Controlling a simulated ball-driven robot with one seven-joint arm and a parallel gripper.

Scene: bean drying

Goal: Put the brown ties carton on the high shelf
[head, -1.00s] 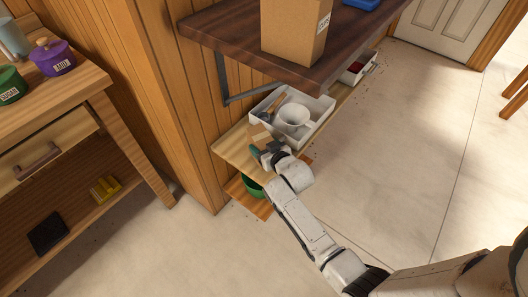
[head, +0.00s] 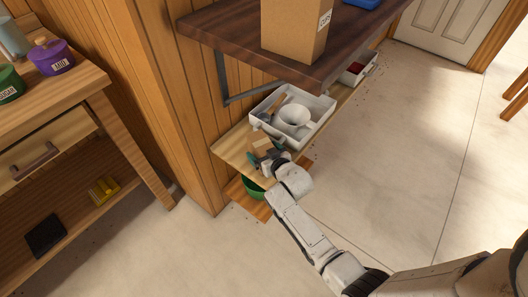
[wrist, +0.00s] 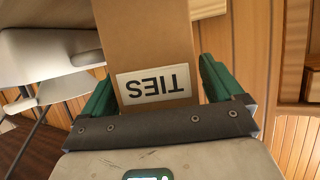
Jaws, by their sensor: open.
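The brown ties carton (wrist: 146,45) fills the middle of the wrist view, its white TIES label upside down there. In the head view the carton (head: 262,144) is small, at the near end of the low light-wood shelf, partly covered by my gripper (head: 267,162). My gripper is open, with one green finger on each side of the carton; a gap shows beside the right finger in the wrist view.
A large CUPS carton (head: 290,30) stands on the high shelf, with a blue item (head: 362,3) farther right. A green bowl (head: 252,189) is below. The floor at right is clear.

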